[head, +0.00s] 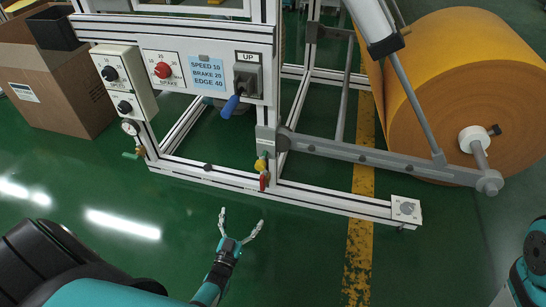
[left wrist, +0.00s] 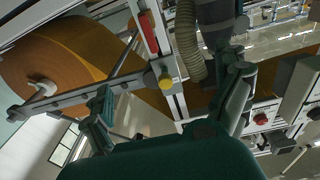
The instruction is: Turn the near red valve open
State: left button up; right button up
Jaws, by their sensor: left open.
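The red valve handle (head: 263,182) hangs down below a yellow fitting (head: 260,165) on the white frame's lower post. In the left wrist view the red handle (left wrist: 150,30) shows beyond the round yellow fitting (left wrist: 165,80). My left gripper (head: 242,216) is open and empty over the green floor. In the head view it appears just below and left of the red handle, apart from it. In the left wrist view its fingers spread to either side of the yellow fitting. My right gripper is out of view; only part of my right arm shows at the lower right edge.
The white frame's bottom rail (head: 335,200) runs beside the valve, with a grey arm (head: 370,157) extending right to the large orange roll (head: 450,80). A blue-handled lever (head: 231,106) hangs above. A gauge (head: 130,127) and green handle (head: 131,155) sit left. The front floor is clear.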

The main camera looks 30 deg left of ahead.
pick_arm(q)
jog(key=w+d+r+m+t+h, duration=0.1)
jog(key=d+r, duration=0.4)
jog(key=r, duration=1)
jog(key=w+d+r+m+t+h+p, duration=0.1)
jog(key=d+r+m+t+h, duration=0.3)
jog(key=r, duration=1.1)
jog(key=shift+w+d+r+t+h+p, duration=0.3)
jog(key=shift+w+d+r+t+h, duration=0.15)
jog(key=shift+t+h, duration=0.7)
